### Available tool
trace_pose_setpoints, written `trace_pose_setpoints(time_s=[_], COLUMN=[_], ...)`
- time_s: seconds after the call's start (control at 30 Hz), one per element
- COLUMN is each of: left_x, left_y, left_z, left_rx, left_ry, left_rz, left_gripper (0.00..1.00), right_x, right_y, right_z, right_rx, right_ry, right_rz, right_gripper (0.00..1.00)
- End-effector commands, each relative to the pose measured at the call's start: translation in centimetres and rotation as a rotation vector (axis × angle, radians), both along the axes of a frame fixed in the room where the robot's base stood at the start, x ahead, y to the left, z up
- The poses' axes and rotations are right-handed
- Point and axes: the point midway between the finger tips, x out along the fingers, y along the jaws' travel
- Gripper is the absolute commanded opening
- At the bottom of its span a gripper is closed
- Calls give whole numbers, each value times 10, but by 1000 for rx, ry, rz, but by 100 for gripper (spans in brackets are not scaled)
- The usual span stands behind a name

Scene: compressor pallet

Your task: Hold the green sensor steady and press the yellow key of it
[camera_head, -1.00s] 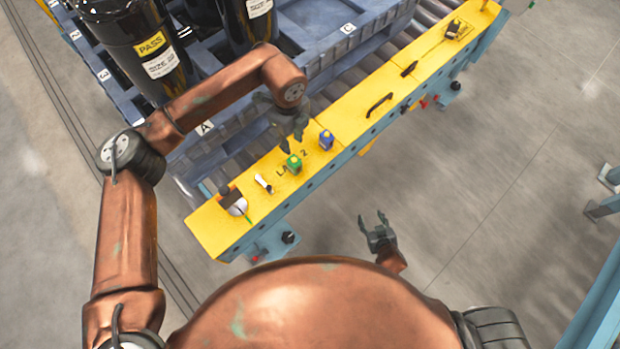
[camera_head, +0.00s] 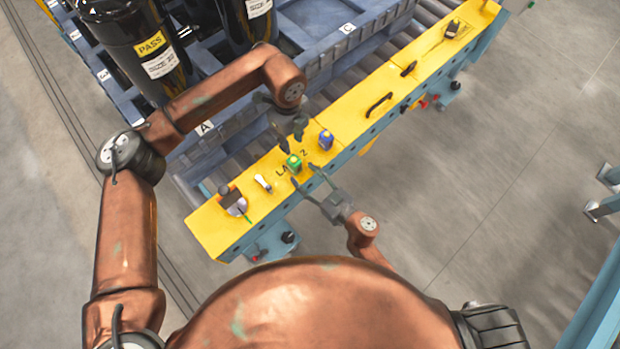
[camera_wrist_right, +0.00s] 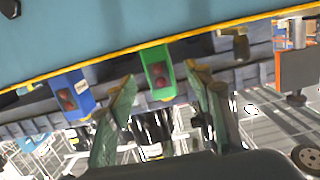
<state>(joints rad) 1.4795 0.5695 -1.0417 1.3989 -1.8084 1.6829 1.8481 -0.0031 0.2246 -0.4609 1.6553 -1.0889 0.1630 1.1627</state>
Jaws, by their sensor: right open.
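The green sensor (camera_head: 293,163) stands on the yellow rail (camera_head: 335,120) near the "LANE 2" lettering. It also shows in the right wrist view (camera_wrist_right: 157,72), with two dark red spots on its face. In the right wrist view the sensor appears between the spread fingers (camera_wrist_right: 160,80), with no clear contact. My left gripper (camera_head: 289,142) is just above and behind the sensor, fingers pointing down. Whether it is open is unclear.
A blue sensor (camera_head: 326,140) stands close to the right of the green one. A black handle (camera_head: 379,104) rises further right. Rollers and a blue pallet (camera_head: 325,55) with black compressors lie behind.

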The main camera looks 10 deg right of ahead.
Motion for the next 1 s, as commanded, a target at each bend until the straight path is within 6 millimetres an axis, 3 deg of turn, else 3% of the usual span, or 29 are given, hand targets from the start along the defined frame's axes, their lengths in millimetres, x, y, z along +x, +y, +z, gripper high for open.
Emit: trace_pose_setpoints(time_s=[0.33, 0.77, 1.0], left_x=[0, 0, 0], left_y=[0, 0, 0], left_z=[0, 0, 0], left_rx=[0, 0, 0], left_ry=[0, 0, 0], left_rz=[0, 0, 1], left_gripper=[29, 29, 29], right_x=[40, 48, 47], right_y=[28, 33, 33], right_z=[-7, -9, -9], right_rx=[0, -1, -1], right_ry=[0, 1, 1], right_rz=[-3, -3, -3], right_gripper=[47, 47, 31])
